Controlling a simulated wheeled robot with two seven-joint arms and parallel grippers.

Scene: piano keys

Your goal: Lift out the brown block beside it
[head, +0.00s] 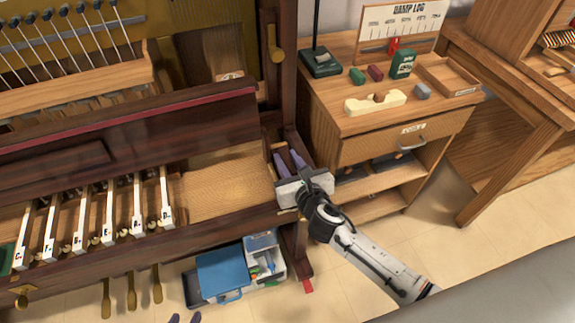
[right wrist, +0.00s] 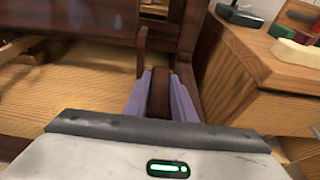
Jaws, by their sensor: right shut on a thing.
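My right gripper (head: 289,158) reaches in at the right end of the keybed of the opened piano. Its purple fingers are shut on the dark brown block (right wrist: 158,97), which shows between them in the right wrist view. In the head view the block is mostly hidden by the fingers and my wrist. I cannot tell whether it is clear of its place. Only the purple fingertips of my left gripper (head: 185,319) show, at the bottom edge of the head view. They stand apart with nothing seen between them.
White lettered keys (head: 108,218) stand to the left, beside a bare wooden keybed (head: 215,180). A wooden cabinet (head: 400,125) with small objects on top is close on the right. A blue-lidded toolbox (head: 222,270) lies on the floor below.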

